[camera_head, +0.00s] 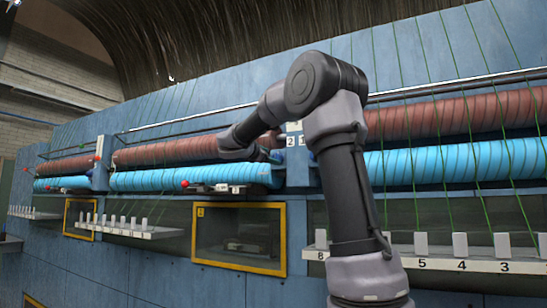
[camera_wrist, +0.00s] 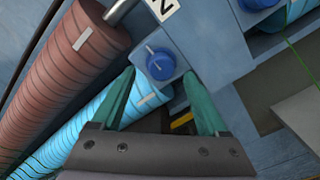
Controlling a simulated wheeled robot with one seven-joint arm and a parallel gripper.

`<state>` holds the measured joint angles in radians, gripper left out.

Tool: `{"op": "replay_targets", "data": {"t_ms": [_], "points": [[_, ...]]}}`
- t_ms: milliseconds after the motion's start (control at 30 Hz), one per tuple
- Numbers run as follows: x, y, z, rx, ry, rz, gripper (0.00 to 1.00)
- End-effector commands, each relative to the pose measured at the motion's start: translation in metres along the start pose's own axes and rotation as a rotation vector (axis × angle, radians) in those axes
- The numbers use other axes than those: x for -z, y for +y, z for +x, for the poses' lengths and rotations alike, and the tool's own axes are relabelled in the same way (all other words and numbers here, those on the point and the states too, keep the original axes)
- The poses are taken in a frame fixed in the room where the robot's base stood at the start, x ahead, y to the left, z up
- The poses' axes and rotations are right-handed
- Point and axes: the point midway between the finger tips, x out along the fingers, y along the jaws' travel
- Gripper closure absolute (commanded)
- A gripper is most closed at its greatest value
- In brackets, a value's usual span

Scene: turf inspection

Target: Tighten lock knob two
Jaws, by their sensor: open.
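A round blue knob (camera_wrist: 160,66) with a pale line on its face sits on a square blue block in the wrist view. A white plate marked 2 (camera_wrist: 162,8) is just above it; a plate marked 2 (camera_head: 290,141) also shows in the head view. My gripper (camera_wrist: 159,74) is open, with one green finger on each side of the knob's lower part. I cannot tell how deep the fingertips are or whether they touch it. In the head view my arm hides the knob.
A second blue knob (camera_wrist: 258,3) is at the upper right in the wrist view. Brown rollers (camera_head: 450,115) and blue rollers (camera_head: 450,165) run along the machine. A ledge with numbered white tabs (camera_head: 455,262) and a yellow-framed window (camera_head: 238,270) lie below.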

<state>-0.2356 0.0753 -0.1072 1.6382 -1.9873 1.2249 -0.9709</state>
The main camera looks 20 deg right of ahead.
Motion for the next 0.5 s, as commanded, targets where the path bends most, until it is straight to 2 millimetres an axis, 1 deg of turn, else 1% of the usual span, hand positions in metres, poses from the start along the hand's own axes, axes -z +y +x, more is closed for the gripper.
{"op": "replay_targets", "data": {"t_ms": [33, 100, 233, 300, 400, 500], "points": [[0.0, 0.001, -0.012, -0.003, 0.003, 0.001, 0.23], [0.0, 0.001, -0.027, -0.003, 0.002, 0.001, 0.23], [-0.001, 0.001, -0.049, -0.003, 0.002, 0.0, 0.23], [-0.001, 0.001, -0.058, -0.002, 0.001, 0.001, 0.23], [-0.001, 0.001, -0.067, -0.001, 0.0, 0.0, 0.23], [-0.001, 0.001, -0.07, -0.001, -0.001, -0.001, 0.23]]}}
